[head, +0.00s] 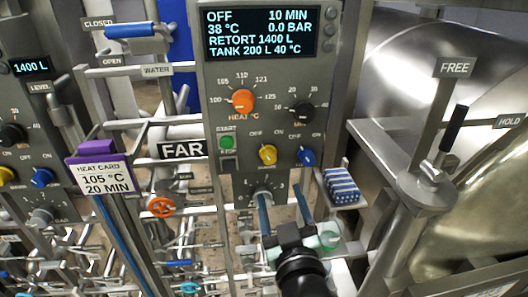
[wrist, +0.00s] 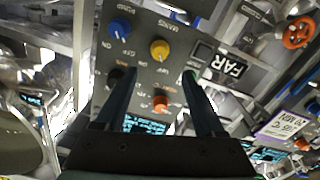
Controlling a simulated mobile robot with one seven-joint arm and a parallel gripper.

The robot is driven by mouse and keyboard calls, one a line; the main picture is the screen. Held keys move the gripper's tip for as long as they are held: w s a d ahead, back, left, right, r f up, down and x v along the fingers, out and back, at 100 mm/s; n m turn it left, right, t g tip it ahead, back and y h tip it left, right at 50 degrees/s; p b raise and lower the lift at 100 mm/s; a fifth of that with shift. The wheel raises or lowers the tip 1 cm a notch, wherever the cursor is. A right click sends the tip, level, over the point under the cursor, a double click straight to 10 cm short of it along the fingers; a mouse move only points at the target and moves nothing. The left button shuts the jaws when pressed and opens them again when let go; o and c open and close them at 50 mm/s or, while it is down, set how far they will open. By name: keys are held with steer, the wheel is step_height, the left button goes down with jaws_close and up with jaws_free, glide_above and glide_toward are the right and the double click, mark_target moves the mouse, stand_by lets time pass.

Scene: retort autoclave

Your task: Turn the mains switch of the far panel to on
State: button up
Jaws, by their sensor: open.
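The far panel (head: 228,85) stands upright in the middle of the head view, with a FAR sign at its left. Its yellow switch (head: 267,154) is between the green button and the blue switch (head: 305,156). In the wrist view, the panel appears upside down and the small lettering by the yellow switch (wrist: 160,50) seems to read MAINS. The yellow switch's pointer is too small to read surely. My gripper (head: 281,191) is open and empty, below the yellow switch in the head view. In the wrist view, the switch shows just past and between my fingertips (wrist: 160,74).
An orange knob (head: 242,101), a black knob (head: 303,112) and a lower grey knob (head: 262,198) are on the same panel. A lever post (head: 430,185) stands at the right by the steel vessel. A purple heat card (head: 98,172) and a similar panel are left.

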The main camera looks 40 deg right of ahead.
mark_target(270, 161)
steer(key=p+x, duration=0.3)
steer(key=x, duration=0.9)
steer(key=shift+w+p, duration=0.2)
steer(key=shift+p, duration=0.15)
jaws_close()
